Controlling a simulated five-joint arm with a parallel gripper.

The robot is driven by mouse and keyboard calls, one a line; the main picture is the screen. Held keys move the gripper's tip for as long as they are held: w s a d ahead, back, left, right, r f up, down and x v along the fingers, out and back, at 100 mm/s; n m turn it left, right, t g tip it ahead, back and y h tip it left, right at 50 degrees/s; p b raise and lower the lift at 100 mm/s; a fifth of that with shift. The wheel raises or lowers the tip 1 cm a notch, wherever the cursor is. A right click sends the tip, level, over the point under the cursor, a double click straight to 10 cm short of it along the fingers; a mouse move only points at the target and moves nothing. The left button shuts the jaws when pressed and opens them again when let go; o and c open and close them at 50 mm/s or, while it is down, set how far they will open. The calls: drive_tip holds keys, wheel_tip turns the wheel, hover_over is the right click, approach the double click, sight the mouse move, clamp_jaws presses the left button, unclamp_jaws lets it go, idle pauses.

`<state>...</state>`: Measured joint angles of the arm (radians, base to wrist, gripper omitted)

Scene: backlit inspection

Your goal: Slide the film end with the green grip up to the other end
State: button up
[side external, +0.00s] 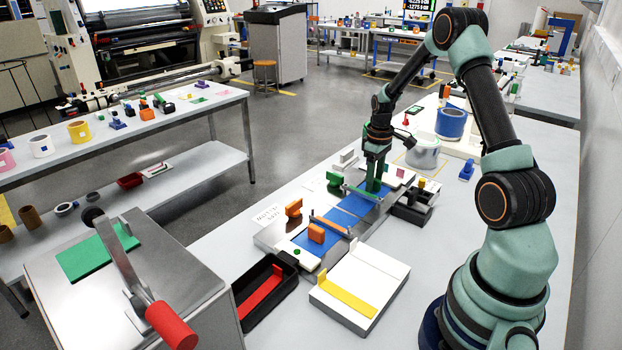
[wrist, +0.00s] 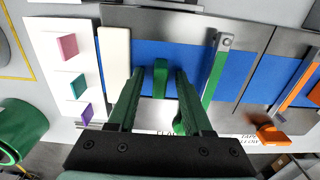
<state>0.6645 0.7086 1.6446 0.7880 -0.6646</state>
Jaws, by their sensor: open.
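My gripper (side external: 374,184) is open over the far part of the blue film. In the wrist view its green fingers (wrist: 160,90) stand on either side of the green grip (wrist: 160,72), with space on both sides. The grip is an upright green block on the near film end (wrist: 195,62); in the side view the fingers hide it. The other film end (wrist: 272,76) is blue too, lying to the right past a narrow grey gap. It also shows in the side view (side external: 318,244). I cannot tell whether the fingers touch the film.
A green bar (wrist: 214,75) crosses the grip's film between the fingers and the gap. An orange bar (wrist: 298,84) crosses the other film; an orange handle (side external: 316,233) stands there. A white block (wrist: 115,52) lies left of the fingers. A black tray (side external: 248,312) sits nearer the camera.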

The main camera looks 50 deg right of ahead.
clamp_jaws()
drive_tip(key=shift+a, duration=0.65)
unclamp_jaws()
drive_tip(key=shift+r, duration=0.1)
drive_tip(key=shift+r, duration=0.3)
wheel_tip(320, 180, up, 11)
drive_tip(key=shift+r, duration=0.15)
